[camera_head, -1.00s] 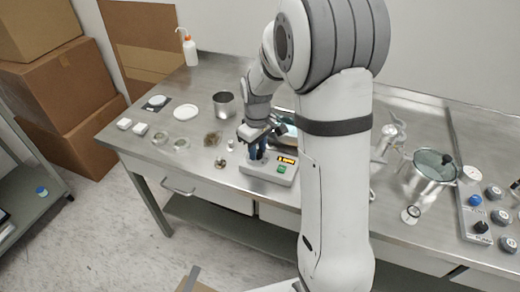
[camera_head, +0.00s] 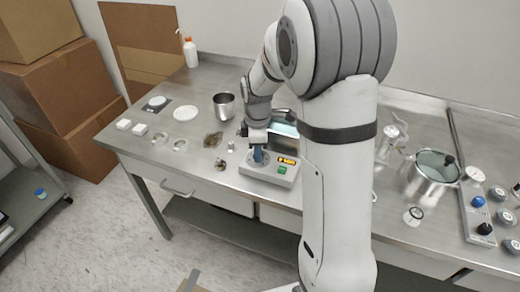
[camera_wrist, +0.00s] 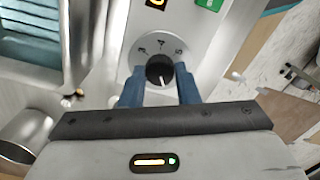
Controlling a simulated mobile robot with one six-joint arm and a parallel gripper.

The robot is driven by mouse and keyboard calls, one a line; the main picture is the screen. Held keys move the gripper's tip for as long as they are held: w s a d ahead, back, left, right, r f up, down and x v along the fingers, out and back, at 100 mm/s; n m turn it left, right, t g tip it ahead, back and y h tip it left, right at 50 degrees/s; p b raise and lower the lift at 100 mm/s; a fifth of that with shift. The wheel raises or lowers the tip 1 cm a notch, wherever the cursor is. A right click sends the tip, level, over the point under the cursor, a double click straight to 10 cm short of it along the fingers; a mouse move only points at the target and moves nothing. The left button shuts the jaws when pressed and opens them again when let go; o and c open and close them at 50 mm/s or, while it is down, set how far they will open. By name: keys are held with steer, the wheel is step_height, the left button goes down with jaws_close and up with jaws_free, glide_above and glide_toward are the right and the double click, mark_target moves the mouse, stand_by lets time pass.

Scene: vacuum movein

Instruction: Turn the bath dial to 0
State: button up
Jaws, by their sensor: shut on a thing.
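The bath's control box (camera_head: 268,171) stands on the steel table, with a small amber display (camera_head: 287,160) and a green button (camera_head: 282,170). In the wrist view the black bath dial (camera_wrist: 160,69) sits on a round plate with small marks; its white pointer line is at the knob's lower part. My gripper (camera_wrist: 160,90) has its blue fingers on both sides of the dial, shut on it. In the head view my gripper (camera_head: 258,158) is over the left part of the box and hides the dial. The display digits are too small to read.
The bath basin (camera_wrist: 28,35) is beside the box. A steel beaker (camera_head: 224,105), a white dish (camera_head: 185,113) and small glass dishes stand to the left. A glass-lidded pot (camera_head: 432,178) and another knob panel (camera_head: 480,215) stand to the right.

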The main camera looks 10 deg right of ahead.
steer(key=shift+s+f, duration=0.2)
stand_by(0.4)
steer(key=o, duration=1)
steer(key=shift+r, duration=0.15)
steer(key=shift+c, duration=0.2)
steer(key=shift+w, duration=0.1)
steer(key=shift+r, duration=0.25)
step_height(320, 180, up, 7)
steer(key=shift+r, duration=0.15)
